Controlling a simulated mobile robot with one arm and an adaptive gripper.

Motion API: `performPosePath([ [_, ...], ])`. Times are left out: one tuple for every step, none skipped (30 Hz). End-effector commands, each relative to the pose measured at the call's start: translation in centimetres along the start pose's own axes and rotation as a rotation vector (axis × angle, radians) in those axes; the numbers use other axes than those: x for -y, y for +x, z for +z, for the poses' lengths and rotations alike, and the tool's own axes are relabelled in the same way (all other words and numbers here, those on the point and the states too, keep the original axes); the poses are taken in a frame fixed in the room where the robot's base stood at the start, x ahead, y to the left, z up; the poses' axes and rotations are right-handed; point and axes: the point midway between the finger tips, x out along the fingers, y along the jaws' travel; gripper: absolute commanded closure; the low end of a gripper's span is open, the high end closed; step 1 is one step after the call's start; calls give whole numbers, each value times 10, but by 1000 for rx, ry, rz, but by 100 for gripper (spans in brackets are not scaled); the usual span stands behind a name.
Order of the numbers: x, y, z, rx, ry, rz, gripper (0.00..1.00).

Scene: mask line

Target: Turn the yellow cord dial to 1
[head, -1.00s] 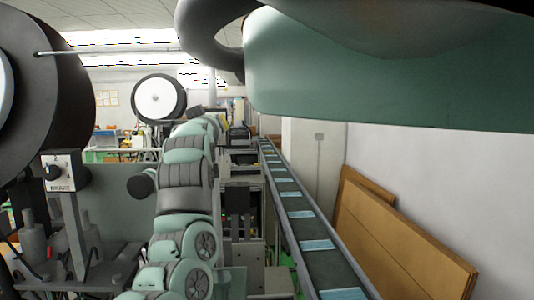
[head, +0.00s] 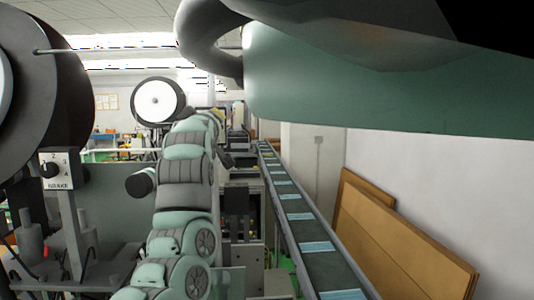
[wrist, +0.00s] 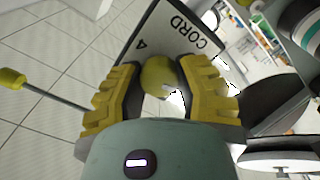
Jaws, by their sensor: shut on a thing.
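The yellow cord dial (wrist: 158,76) is a rounded knob on a pale plate (wrist: 168,32) with a dark edge, seen close in the wrist view. The plate carries the word CORD, turned nearly upside down, and a 4. My gripper (wrist: 160,88) has its yellow ribbed fingers on both sides of the dial and is shut on it. The other numbers and the dial's pointing direction are not clear. In the head view the cord dial cannot be made out behind my arm.
A box with a black dial (head: 49,170) stands at the left below a large dark reel (head: 60,90). A conveyor (head: 300,215) carrying blue masks runs along the right. Brown boards (head: 395,240) lean on the wall. A yellow-tipped rod (wrist: 14,79) shows left in the wrist view.

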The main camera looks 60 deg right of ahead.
Motion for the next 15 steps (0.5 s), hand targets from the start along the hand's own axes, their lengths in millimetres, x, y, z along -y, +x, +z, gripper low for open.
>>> performPosePath([
  [2, 0, -2, -5, 1, -3, 100],
  [2, 0, -2, -5, 1, -3, 100],
  [2, 0, -2, -5, 1, -4, 100],
  [2, 0, -2, -5, 1, -4, 100],
  [2, 0, -2, -5, 1, -4, 100],
  [2, 0, -2, -5, 2, -4, 100],
  [2, 0, -2, -5, 2, -4, 64],
  [2, 0, -2, -5, 2, -4, 61],
  [2, 0, -2, -5, 2, -4, 56],
  [2, 0, -2, -4, 2, -4, 53],
  [2, 0, -2, -4, 2, -3, 50],
  [2, 0, -2, -3, 1, -3, 46],
  [1, 0, -1, -3, 1, -3, 43],
  [1, 0, -1, -3, 1, -3, 40],
  [1, 0, -1, -2, 1, -3, 36],
])
